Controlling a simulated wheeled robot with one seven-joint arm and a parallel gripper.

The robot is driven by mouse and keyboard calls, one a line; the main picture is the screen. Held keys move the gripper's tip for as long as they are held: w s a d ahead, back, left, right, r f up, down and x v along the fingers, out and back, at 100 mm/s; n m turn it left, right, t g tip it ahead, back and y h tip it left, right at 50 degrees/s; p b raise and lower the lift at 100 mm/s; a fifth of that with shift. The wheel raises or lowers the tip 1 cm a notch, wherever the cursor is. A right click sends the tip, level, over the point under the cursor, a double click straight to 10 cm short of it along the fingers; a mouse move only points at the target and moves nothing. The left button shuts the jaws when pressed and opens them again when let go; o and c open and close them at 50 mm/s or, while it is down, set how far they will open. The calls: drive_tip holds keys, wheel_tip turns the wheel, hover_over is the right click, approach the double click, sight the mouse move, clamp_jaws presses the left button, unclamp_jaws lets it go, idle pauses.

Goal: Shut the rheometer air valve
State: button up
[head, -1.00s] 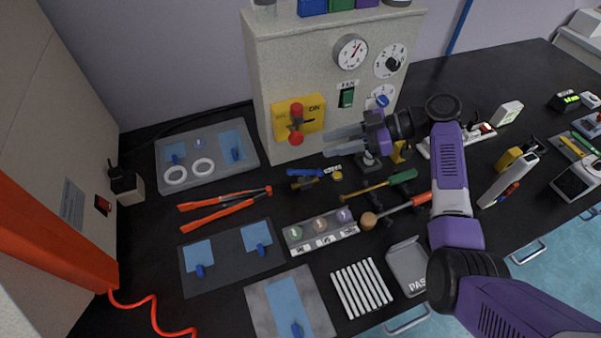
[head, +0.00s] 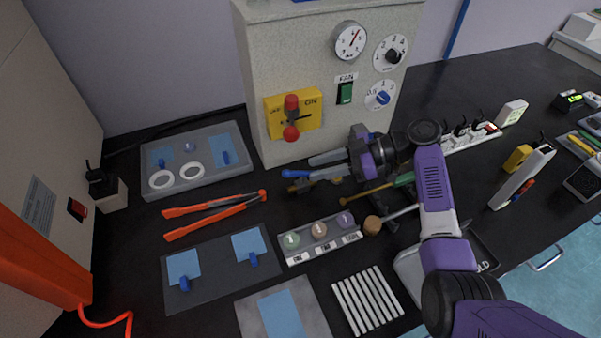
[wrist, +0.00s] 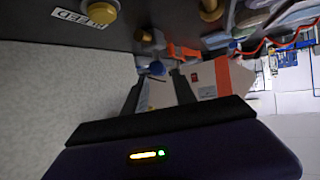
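A small valve with a blue lever handle (head: 291,173) and a brass-coloured body (head: 299,186) lies low on the bench in front of the cabinet. I take it for the air valve; no label on it is readable. My gripper (head: 311,168) is open, its two grey fingers pointing left, with tips close to the right end of the blue handle. I cannot tell whether they touch it. In the wrist view, a blue part (wrist: 157,68) shows just beyond the gap between the fingertips (wrist: 157,82). The fingers partly hide the valve's right side.
The cabinet (head: 265,40) behind has a yellow ON plate (head: 273,122) with a red lever, a green fan switch (head: 345,93), and dials.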

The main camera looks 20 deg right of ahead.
sight(304, 172)
drive_tip(key=shift+p+x, duration=0.3)
drive_tip(key=shift+x, duration=2.35)
clamp_jaws()
